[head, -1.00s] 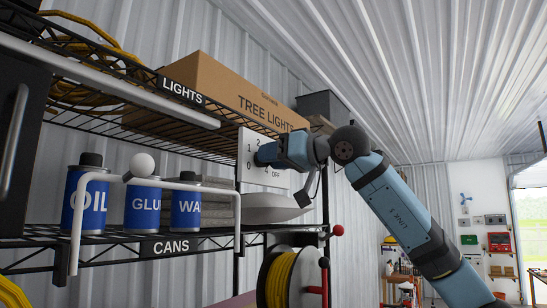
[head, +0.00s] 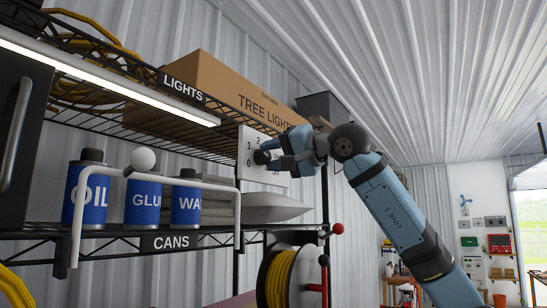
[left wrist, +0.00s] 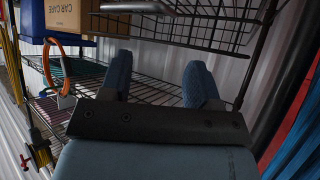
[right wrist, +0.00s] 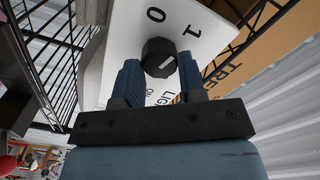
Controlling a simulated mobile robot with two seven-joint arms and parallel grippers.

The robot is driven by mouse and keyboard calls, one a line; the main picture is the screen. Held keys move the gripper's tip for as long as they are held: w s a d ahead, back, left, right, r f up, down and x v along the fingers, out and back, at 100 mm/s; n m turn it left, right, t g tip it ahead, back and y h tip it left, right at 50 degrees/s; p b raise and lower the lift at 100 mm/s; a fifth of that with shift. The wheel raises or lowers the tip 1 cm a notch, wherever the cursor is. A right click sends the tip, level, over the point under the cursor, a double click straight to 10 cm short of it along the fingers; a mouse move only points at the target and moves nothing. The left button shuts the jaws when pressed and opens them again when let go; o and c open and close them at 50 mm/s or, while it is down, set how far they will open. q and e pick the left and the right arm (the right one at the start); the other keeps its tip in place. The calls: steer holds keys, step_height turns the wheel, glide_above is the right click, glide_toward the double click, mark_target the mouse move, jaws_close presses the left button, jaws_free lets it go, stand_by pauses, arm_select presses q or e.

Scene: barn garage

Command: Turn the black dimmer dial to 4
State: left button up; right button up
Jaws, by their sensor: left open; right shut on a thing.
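In the right wrist view the dial (right wrist: 158,52) sits between the fingertips (right wrist: 158,75) and carries a short white mark.
A lit strip light (head: 110,83) runs under the upper shelf. A TREE LIGHTS box (head: 232,97) stands above the panel. Blue cans (head: 144,203) stand on the lower shelf, behind a white pipe (head: 190,186). A cable reel (head: 291,277) is below. Wire shelves (left wrist: 175,22) are near my left gripper.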

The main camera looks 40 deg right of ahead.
steer(key=m, duration=0.4)
steer(key=shift+m+b, duration=0.3)
steer(key=shift+b, duration=0.05)
steer(key=m+b, duration=0.1)
steer(key=m, duration=0.4)
steer(key=shift+f, duration=0.1)
steer(key=m+b, duration=0.1)
steer(key=m, duration=0.4)
steer(key=m+b, duration=0.1)
steer(key=m, duration=0.4)
steer(key=shift+f, duration=0.15)
steer(key=m+b, duration=0.1)
steer(key=m, duration=0.4)
steer(key=shift+a, duration=0.1)
steer(key=m+b, duration=0.1)
steer(key=m, duration=0.3)
steer(key=m+b, duration=0.2)
steer(key=m, duration=0.3)
steer(key=shift+a+m, duration=0.1)
steer(key=shift+m, duration=0.3)
steer(key=m+b, duration=0.1)
steer(key=m, duration=0.3)
steer(key=shift+m, duration=0.3)
